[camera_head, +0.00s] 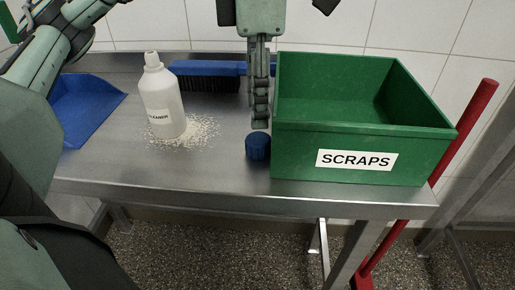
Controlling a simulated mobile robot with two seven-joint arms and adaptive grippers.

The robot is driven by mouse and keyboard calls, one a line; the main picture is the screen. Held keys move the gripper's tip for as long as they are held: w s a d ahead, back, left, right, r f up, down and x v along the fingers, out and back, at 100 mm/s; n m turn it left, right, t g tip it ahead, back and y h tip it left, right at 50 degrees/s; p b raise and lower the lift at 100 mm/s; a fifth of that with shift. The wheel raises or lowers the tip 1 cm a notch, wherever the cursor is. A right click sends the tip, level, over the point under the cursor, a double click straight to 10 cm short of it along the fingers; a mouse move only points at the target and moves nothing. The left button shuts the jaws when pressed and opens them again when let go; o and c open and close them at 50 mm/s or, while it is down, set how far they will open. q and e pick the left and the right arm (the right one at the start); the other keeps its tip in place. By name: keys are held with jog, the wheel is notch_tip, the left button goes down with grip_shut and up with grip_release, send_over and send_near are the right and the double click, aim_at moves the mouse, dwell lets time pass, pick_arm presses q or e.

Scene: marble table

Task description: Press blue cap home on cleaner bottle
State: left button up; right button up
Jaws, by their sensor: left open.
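The white cleaner bottle (162,100) stands upright on the table, with bare white neck and a label partly reading "CLEANER". The blue cap (258,147) sits on the table near the front edge, close to the left side of the green bin, well to the right of the bottle. My left gripper (261,122) points straight down just above and behind the cap, seen edge-on. It is open and holds nothing that I can see. Whether its fingertips touch the cap is unclear. My right gripper does not show.
A green bin (295,148) labelled "SCRAPS" stands right beside my gripper. White crumbs (200,131) lie around the bottle. A red pole (474,120) leans at the right. The table's front middle (200,172) is clear.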

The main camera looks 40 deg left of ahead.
aim_at(260, 137)
pick_arm(q)
jog(key=shift+f, duration=0.6)
jog(key=f, duration=0.5)
jog(key=shift+w+d, duration=0.1)
jog(key=shift+d, duration=0.1)
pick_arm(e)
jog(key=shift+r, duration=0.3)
pick_arm(q)
jog(key=shift+c, duration=0.5)
jog(key=c, duration=0.6)
jog(key=shift+r, duration=0.1)
